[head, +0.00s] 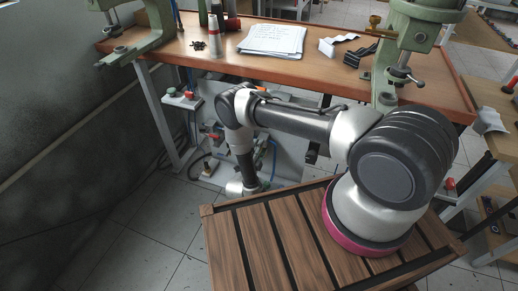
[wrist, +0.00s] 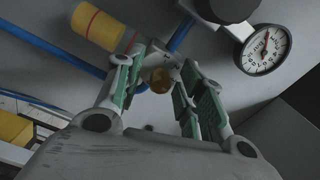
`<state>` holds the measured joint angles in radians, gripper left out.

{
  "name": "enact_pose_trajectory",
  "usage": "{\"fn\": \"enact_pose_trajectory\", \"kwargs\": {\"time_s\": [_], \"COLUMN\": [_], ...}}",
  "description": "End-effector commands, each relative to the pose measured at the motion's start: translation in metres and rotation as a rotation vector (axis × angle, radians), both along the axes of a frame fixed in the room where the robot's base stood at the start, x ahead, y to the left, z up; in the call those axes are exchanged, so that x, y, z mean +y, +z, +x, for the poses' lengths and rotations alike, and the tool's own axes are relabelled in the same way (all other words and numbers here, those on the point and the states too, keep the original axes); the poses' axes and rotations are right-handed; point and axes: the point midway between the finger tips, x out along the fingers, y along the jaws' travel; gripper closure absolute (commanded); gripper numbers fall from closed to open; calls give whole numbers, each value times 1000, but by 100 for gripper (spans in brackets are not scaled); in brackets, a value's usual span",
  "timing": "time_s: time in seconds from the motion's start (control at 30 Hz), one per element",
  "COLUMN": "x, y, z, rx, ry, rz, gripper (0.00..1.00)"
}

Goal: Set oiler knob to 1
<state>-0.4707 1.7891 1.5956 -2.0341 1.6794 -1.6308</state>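In the wrist view my gripper (wrist: 160,68) is open, with a green-padded finger on each side and a clear gap between them. A small round amber part (wrist: 159,80) shows in that gap, beyond or between the fingertips. It may be the oiler knob, but no marks or numbers on it can be read. I cannot tell whether either finger touches it. In the head view my arm reaches down to the grey pneumatic panel (head: 290,158) below the workbench, and the fingertips cannot be made out there.
A round pressure gauge (wrist: 265,49) sits close at the upper right. A yellow cylinder (wrist: 99,26) and a blue hose (wrist: 55,48) are at the upper left. The wooden workbench (head: 200,65) overhangs the panel, with papers (head: 272,39) on top.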

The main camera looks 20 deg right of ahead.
Motion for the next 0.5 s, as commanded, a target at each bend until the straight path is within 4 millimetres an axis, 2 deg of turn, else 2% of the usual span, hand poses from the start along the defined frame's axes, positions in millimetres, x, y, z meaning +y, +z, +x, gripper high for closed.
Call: {"fn": "enact_pose_trajectory", "kwargs": {"time_s": [0.33,0.5], "x": [3,20], "y": [0,0], "z": [-3,-26], "rx": [-1,0], "ry": [-1,4], "rz": [-1,-1], "gripper": [60,60]}}
